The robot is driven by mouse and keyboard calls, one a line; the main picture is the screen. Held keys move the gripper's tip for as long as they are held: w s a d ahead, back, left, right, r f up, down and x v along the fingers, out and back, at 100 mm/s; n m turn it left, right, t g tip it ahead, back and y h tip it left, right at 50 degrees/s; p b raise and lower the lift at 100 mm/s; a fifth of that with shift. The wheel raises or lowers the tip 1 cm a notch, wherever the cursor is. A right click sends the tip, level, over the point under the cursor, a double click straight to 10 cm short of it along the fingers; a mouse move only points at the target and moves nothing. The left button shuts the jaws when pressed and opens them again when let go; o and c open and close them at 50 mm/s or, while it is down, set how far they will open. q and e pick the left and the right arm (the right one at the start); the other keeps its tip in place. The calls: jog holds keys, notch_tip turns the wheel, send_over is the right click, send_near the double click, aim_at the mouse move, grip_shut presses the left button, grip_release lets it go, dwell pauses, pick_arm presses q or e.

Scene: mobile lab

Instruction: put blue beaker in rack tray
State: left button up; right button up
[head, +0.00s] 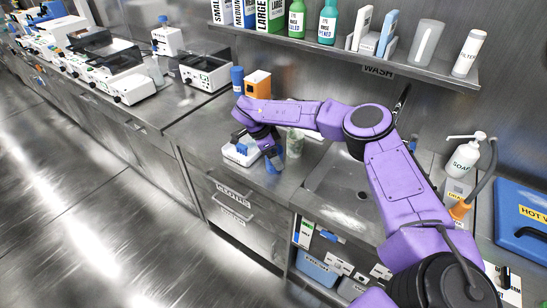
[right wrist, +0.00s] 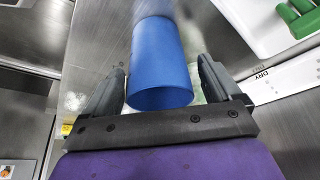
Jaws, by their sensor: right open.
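The blue beaker (right wrist: 160,70) is a plain blue cylinder between the two fingers of my right gripper (right wrist: 160,78) in the right wrist view. The fingers are open on either side of it, with a gap visible at the right finger. In the head view my right gripper (head: 268,143) reaches down at the counter left of the sink, and a blue piece of the beaker (head: 275,164) shows below it. A white tray (right wrist: 250,35) with green items is at the upper right of the wrist view; I cannot tell if it is the rack tray. My left gripper is out of view.
A translucent cup (head: 295,143) stands close to the right of my gripper. A white device with blue parts (head: 240,152) is on its left. The sink (head: 345,190) lies to the right.

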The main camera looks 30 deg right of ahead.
jog(key=shift+x, duration=1.05)
jog(key=shift+a, duration=0.1)
jog(key=c, duration=1.2)
jog(key=shift+o, duration=0.2)
